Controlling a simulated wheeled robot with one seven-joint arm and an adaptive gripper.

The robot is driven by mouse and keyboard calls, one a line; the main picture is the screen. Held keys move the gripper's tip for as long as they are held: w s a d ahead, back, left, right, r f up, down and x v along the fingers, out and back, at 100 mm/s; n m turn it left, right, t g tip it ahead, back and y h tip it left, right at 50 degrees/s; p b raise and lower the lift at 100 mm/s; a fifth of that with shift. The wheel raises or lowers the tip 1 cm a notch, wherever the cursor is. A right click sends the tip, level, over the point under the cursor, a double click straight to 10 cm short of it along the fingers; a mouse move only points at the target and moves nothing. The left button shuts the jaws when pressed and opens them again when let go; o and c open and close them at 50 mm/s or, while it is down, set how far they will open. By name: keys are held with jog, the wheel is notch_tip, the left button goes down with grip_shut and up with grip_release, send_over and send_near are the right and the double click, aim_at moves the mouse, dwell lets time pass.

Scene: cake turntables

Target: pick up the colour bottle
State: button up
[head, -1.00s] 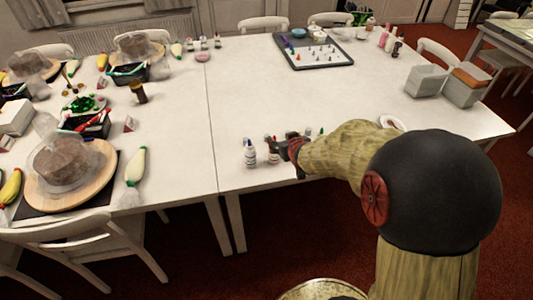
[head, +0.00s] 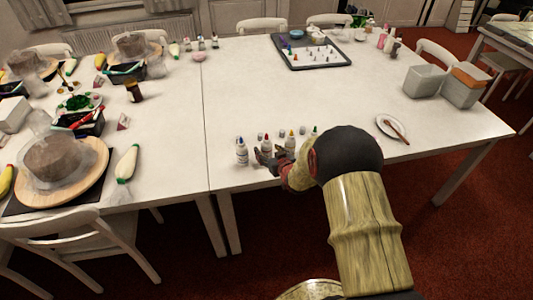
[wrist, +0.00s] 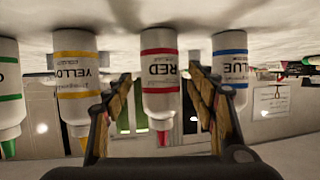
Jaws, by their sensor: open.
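Several white colour bottles stand in a row near the table's front edge. The wrist view shows them upside down: a red-labelled bottle (wrist: 160,85), a blue-labelled one (wrist: 230,68), a yellow-labelled one (wrist: 76,85) and a green-labelled one (wrist: 8,95). In the head view the blue bottle (head: 241,153) is leftmost, then the red bottle (head: 266,145), partly hidden by my gripper, then the yellow bottle (head: 290,143). My gripper (wrist: 160,78) is open. In the wrist view the red bottle shows between its fingers, with gaps on both sides; how deep it sits is unclear.
A white plate (head: 383,122) with a brush lies to the right. A dark tray (head: 295,63) with small items is at the back. Grey bins (head: 424,81) stand at the right. A cake on a wooden board (head: 30,192) is at the left.

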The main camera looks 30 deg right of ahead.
jog(key=shift+x, duration=0.9)
jog(key=c, duration=0.8)
jog(key=shift+c, duration=0.5)
